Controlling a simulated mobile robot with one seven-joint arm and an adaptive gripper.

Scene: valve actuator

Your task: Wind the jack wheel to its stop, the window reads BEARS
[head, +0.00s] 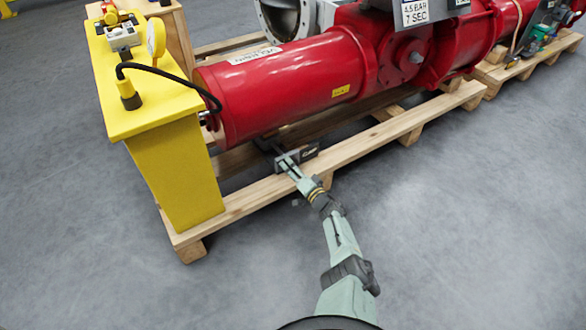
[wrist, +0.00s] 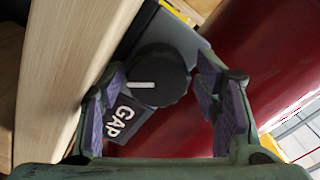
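A dark round wheel (wrist: 160,72) with a white line on its face shows in the wrist view; I take it to be the jack wheel. A dark plate with the white letters GAP (wrist: 122,117) sits just below it. My gripper (wrist: 162,84) has its purple-padded fingers spread on either side of the wheel. The left finger is close to the wheel's edge; I cannot tell if they touch. A gap shows at the right finger. In the head view my gripper (head: 268,147) is low beside the red cylinder, and the wheel cannot be made out.
The red actuator cylinder (head: 290,82) lies above a wooden pallet (head: 350,157), whose front beam runs close by my wrist. A yellow stand (head: 170,150) with a gauge (head: 156,40) and black hose is at the left. The grey floor in front is clear.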

